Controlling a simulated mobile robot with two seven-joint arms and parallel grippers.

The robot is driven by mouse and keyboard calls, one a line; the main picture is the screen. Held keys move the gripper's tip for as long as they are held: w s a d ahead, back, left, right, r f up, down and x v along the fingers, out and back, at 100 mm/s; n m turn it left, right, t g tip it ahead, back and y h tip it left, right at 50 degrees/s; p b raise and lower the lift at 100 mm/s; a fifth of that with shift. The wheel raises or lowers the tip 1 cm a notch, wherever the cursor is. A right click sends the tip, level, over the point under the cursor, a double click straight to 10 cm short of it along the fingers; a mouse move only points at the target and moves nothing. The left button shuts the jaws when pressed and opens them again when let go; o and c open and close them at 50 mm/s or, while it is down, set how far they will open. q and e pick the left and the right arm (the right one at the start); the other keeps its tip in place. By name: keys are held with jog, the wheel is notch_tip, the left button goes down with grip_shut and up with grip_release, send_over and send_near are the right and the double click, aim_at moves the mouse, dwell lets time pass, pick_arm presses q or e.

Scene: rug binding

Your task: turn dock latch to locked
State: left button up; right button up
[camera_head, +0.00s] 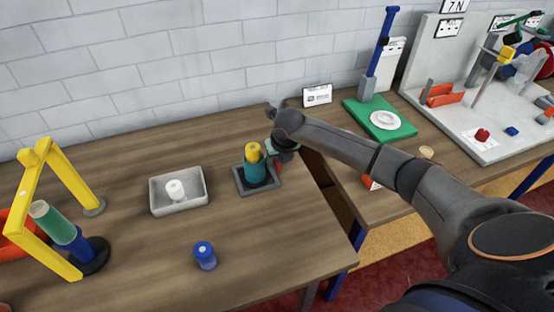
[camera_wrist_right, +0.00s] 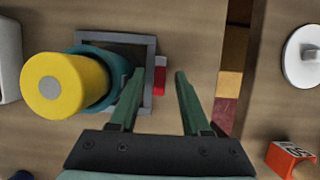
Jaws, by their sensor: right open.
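The dock is a grey square frame (camera_head: 241,188) on the wooden table, with a teal spool (camera_head: 256,175) with a yellow top (camera_head: 253,152) standing in it. The dock frame also shows in the right wrist view (camera_wrist_right: 148,45). A small red latch (camera_wrist_right: 159,78) sticks out at the dock's side; in the head view it is mostly hidden by my gripper. My right gripper (camera_wrist_right: 160,84) is open, its green fingers on either side of the latch; contact cannot be told. It shows beside the dock in the head view (camera_head: 272,152). My left gripper is not in view.
A grey tray with a white spool (camera_head: 175,189) lies left of the dock, and a blue spool (camera_head: 204,254) stands in front. A yellow frame (camera_head: 59,170) stands at far left. A gap separates this table from the right one, which holds a green-based stand (camera_head: 371,117).

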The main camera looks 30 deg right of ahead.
grip_shut()
dwell(0.3)
dwell(0.3)
